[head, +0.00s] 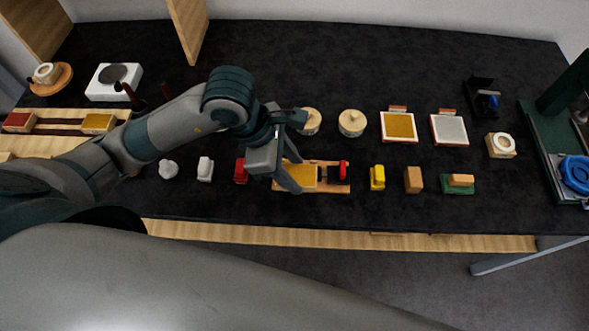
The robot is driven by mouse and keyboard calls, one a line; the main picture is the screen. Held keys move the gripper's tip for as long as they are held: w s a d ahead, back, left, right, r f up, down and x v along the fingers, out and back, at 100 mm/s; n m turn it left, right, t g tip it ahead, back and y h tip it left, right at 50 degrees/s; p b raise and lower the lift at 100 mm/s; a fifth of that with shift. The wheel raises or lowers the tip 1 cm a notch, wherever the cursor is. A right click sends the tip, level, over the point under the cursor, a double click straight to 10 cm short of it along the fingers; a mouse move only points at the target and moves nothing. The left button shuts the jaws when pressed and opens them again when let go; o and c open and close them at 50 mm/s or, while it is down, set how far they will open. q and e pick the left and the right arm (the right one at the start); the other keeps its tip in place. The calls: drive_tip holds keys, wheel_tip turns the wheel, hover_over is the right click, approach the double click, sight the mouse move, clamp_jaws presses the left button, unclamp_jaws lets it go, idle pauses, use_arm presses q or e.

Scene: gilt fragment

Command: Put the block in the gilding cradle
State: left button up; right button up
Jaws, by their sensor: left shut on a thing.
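My left gripper (294,175) reaches in from the left over a wooden base (327,188) near the front middle of the table. Its fingers are shut on a gold-topped block (302,177), which sits low at the base; the fingers partly hide it, and I cannot tell whether it touches the base. A dark part with a red piece (343,171) stands at the right end of this base. I cannot tell for sure which thing is the gilding cradle. My right gripper is not in view.
A yellow piece (377,178), a brown block (413,180) and a green stand with a wooden top (458,184) are to the right. Round lidded pots and framed gold (399,126) and silver squares are behind. A green machine (557,135) stands far right. The back middle is clear.

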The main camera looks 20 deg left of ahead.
sight(295, 166)
use_arm(q)
drive_tip(key=shift+w+a+f+b, duration=0.1)
drive_tip(key=shift+w+f+b, duration=0.2)
drive_tip(key=shift+f+b, duration=0.05)
drive_tip(key=w, duration=0.1)
drive_tip(key=w+f+p, duration=0.1)
drive_tip(key=w+a+p, duration=0.1)
drive_tip(key=shift+w+f, duration=0.65)
drive_tip(key=shift+w, duration=0.05)
drive_tip(key=shift+f, duration=0.1)
drive_tip(key=shift+f+p, duration=0.25)
drive_tip(key=shift+p, duration=0.15)
wheel_tip(295, 166, down, 3)
drive_tip(key=shift+r+p, duration=0.15)
drive_tip(key=shift+p, duration=0.5)
drive_tip(key=shift+a+f, duration=0.1)
drive_tip(key=shift+f, duration=0.2)
